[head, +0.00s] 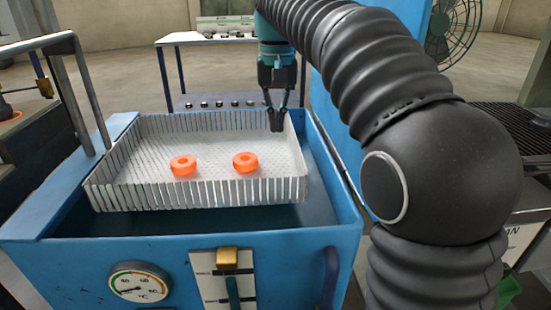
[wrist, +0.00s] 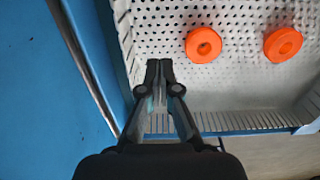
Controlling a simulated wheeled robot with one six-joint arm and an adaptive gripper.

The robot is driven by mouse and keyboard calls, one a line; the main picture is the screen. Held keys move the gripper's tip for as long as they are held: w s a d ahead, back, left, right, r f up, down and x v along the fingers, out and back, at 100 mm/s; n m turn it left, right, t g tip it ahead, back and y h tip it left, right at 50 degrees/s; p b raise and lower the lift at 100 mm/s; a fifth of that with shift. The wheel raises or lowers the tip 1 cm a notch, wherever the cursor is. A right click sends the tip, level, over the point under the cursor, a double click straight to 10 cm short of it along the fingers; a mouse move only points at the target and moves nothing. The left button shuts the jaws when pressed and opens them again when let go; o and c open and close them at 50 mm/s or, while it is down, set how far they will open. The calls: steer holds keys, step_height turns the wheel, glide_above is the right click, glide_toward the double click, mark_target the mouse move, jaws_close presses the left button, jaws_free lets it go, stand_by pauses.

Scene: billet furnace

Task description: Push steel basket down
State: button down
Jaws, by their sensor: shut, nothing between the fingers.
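The steel basket (head: 200,192) is a light grey, perforated tray with slatted walls. In the head view it sits in the top of a blue tank (head: 200,250), its near wall standing above the dark liquid or interior. Two glowing orange rings (head: 183,165) and (head: 246,162) lie on its floor. My gripper (head: 276,126) points down at the basket's far right corner, inside or over its rim; contact is not clear. In the wrist view, the shut, empty fingers (wrist: 160,66) are over the basket's edge (wrist: 190,122), with the rings beyond.
A metal handle rail (head: 85,90) rises at the tank's left. A gauge (head: 139,282) and a slider panel (head: 228,285) are on the tank's front. A table (head: 215,38) with small parts stands behind. A fan (head: 452,30) is at the upper right.

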mark_target(277, 170)
step_height(277, 170, down, 10)
steer(key=shift+r+b, duration=0.15)
steer(key=shift+b, duration=0.65)
step_height(277, 170, down, 24)
steer(key=b, duration=1)
steer(key=shift+s, duration=0.1)
